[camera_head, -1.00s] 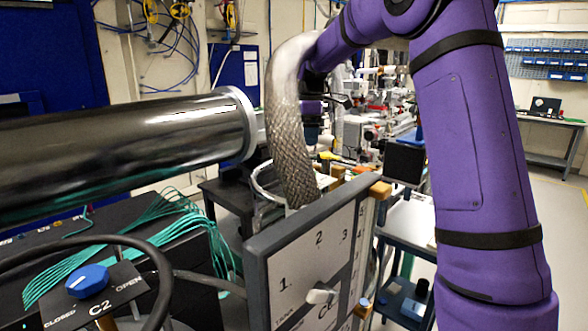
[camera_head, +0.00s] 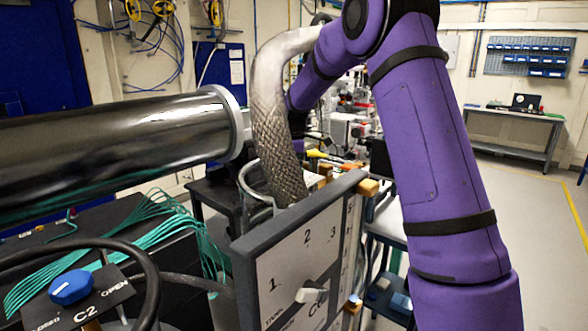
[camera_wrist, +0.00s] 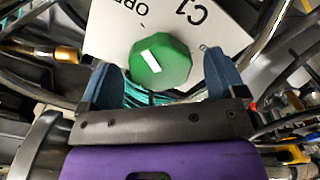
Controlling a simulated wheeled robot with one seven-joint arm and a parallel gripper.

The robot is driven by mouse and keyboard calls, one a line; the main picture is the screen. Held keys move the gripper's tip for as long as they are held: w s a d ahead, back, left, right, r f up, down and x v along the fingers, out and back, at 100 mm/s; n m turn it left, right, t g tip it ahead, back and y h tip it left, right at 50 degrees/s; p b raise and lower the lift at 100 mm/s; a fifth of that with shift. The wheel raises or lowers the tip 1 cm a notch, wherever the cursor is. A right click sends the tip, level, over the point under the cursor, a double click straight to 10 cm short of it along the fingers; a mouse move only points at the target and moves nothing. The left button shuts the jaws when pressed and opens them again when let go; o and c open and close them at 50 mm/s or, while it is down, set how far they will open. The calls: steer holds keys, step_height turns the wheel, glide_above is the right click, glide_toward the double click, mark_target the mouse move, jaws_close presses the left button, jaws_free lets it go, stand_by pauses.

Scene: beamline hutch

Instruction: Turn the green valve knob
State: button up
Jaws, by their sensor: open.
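The green valve knob (camera_wrist: 160,63) shows in the wrist view. It is faceted, with a white mark on its face, and sits on a white plate (camera_wrist: 108,38) labelled C1 and OPEN, seen upside down. My gripper (camera_wrist: 162,80) is open, with one blue finger to the left of the knob and one to the right. Gaps show between the fingers and the knob, and I see no contact. In the head view, the green knob and my gripper are hidden; only my purple arm shows there.
In the head view, a blue knob (camera_head: 72,287) sits on a black C2 plate at lower left. A shiny pipe (camera_head: 110,130), a braided hose (camera_head: 272,140) and a numbered panel (camera_head: 285,275) crowd the space beside my arm. Open floor (camera_head: 535,230) lies at right.

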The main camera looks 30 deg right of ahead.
steer(key=shift+f, duration=0.2)
steer(key=c, duration=0.9)
